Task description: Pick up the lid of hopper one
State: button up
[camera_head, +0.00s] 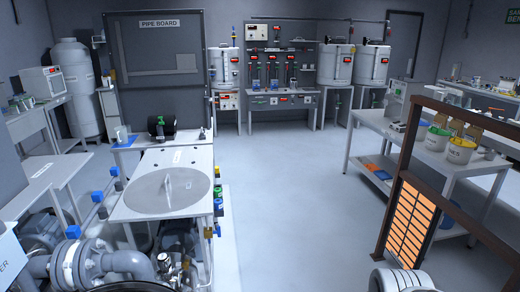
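A large round grey lid (168,192) with a small upright handle (168,183) lies flat on a white box-like unit (140,160) in the left middle of the head view. It looks closed down on the top, with no gap that I can make out. A small label (177,157) on the top behind it is too small to read, so I cannot confirm that this is hopper one. My gripper is not in view.
Pipes and a pump (120,262) crowd the lower left, with blue-handled valves (73,232) beside the unit. The floor (285,190) between is clear.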

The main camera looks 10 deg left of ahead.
aim_at(171, 190)
jog(key=i, duration=3.25)
jog(key=u, duration=4.45)
jog(key=i, duration=0.5)
